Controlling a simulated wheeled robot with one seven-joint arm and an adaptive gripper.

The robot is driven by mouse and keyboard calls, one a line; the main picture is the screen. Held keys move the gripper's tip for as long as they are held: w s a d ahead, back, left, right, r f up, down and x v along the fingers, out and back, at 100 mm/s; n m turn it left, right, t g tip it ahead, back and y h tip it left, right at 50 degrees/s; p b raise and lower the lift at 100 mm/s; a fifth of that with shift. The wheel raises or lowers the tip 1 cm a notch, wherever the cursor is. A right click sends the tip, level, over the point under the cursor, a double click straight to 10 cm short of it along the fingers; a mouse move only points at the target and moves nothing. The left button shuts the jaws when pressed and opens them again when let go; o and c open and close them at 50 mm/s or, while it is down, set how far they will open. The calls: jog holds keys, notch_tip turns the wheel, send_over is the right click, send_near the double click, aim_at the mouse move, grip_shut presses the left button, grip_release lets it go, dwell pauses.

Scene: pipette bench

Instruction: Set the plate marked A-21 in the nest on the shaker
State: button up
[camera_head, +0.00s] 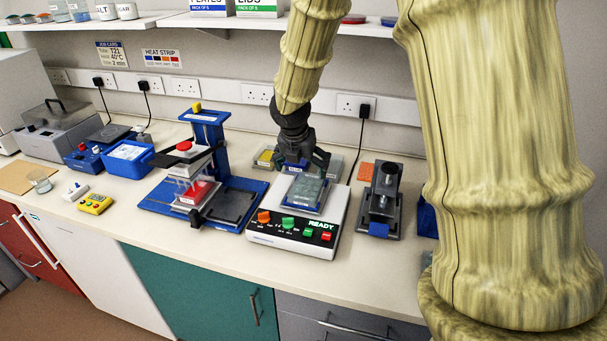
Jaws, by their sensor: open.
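The shaker (282,239) is a white box on the bench with coloured knobs and a green READY display. A grey-green plate (309,190) sits on the blue-edged nest (316,211) on top of it and looks level. A small blue-and-white label shows by the plate's far edge, too small to read as A-21. My gripper (302,165) is dark, open and pointing down just above the far part of the plate, its fingers spread to either side. Whether the fingers touch the plate, and whether it is fully seated, I cannot tell.
Left of the shaker stands a blue press-like device (234,183) with a red block. A dark device (382,199) stands close on the right. Small trays and a yellow item (265,157) lie behind. The bench's front strip (200,238) is clear.

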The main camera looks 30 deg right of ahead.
jog(key=shift+v, duration=0.8)
